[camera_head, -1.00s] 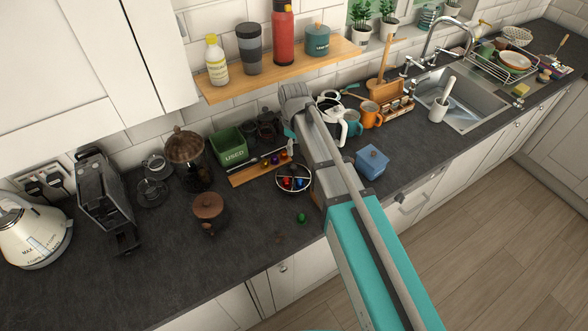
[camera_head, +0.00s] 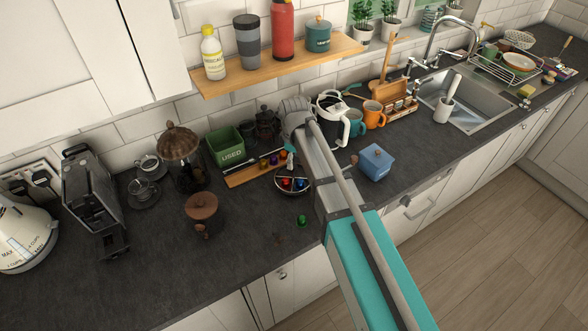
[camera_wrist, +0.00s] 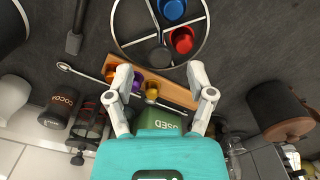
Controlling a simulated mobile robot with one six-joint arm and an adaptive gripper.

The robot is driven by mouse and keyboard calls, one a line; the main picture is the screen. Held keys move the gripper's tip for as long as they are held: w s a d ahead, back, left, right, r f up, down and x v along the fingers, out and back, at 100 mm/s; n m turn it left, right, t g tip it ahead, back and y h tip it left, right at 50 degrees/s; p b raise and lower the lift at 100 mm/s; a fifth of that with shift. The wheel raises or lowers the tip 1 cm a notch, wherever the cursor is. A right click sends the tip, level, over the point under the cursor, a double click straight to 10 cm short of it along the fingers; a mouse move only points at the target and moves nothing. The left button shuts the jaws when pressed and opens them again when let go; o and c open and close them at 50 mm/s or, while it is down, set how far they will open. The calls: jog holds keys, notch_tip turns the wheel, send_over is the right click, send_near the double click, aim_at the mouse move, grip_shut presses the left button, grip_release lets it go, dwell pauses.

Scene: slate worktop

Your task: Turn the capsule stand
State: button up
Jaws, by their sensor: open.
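The capsule stand (camera_head: 290,192) is a round, dark stand with a pale rim, holding red, blue and other coloured capsules on the worktop. In the wrist view its ring and central post (camera_wrist: 162,57) are at the top, cut by the frame edge, with a blue capsule (camera_wrist: 172,8) and a red capsule (camera_wrist: 183,40) inside. My gripper (camera_wrist: 161,76) is open and empty, its two pale fingertips apart just below the ring in that picture. I cannot tell whether it touches anything. In the head view my arm hides most of the gripper beside the stand.
A wooden capsule strip (camera_wrist: 180,93) with several capsules and a green USED bin (camera_head: 226,145) lie behind the stand. A loose green capsule (camera_head: 301,221) lies in front. The front-left worktop is clear.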

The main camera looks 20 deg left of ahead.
aim_at(293, 173)
jog(key=shift+f+b, duration=1.15)
jog(key=shift+f, duration=0.3)
grip_shut()
